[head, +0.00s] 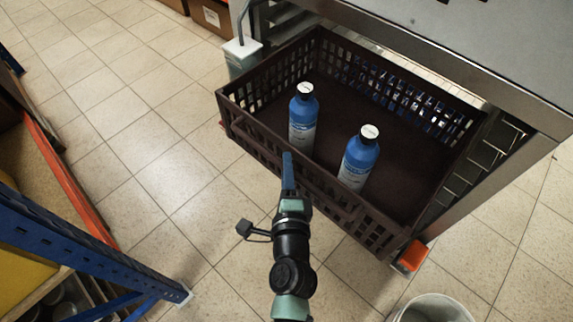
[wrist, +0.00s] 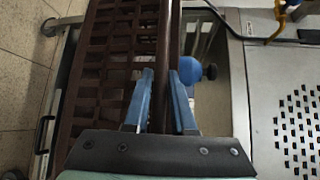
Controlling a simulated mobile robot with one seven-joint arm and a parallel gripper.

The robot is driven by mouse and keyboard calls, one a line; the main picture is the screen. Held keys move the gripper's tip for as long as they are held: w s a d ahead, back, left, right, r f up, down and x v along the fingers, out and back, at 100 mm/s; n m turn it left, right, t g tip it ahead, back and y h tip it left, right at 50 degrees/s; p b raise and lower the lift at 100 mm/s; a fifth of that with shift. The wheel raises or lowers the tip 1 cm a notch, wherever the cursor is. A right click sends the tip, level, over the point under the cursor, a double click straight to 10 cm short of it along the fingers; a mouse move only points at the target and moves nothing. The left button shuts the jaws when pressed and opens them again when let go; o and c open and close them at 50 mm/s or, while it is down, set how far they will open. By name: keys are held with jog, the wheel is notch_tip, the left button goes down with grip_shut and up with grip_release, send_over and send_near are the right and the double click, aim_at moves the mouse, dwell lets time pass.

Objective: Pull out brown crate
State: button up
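The brown crate (head: 334,202) juts out from the metal rack in the head view, with slotted walls and an open top. A blue bottle (head: 303,118) and a second blue bottle (head: 358,158) stand upright in it near its front wall. My gripper (head: 288,162) is at the middle of that front wall. In the wrist view the crate's slotted wall (wrist: 105,75) fills the left, and my blue fingers (wrist: 161,90) sit on either side of its rim, closed on it. Part of a blue bottle shows just right of the fingers. The crate's back end is partly hidden under the metal top.
The grey metal top (head: 470,50) overhangs the crate's back. A white bucket (head: 433,308) stands on the floor at lower right. A blue and orange shelf (head: 80,240) is at left. The tiled floor between shelf and crate is clear.

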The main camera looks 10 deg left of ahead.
jog(key=o, duration=0.3)
jog(key=shift+o, duration=0.2)
jog(key=b+v, duration=0.1)
jog(key=v, duration=1.2)
jog(key=shift+b, duration=0.3)
jog(key=shift+a, duration=0.1)
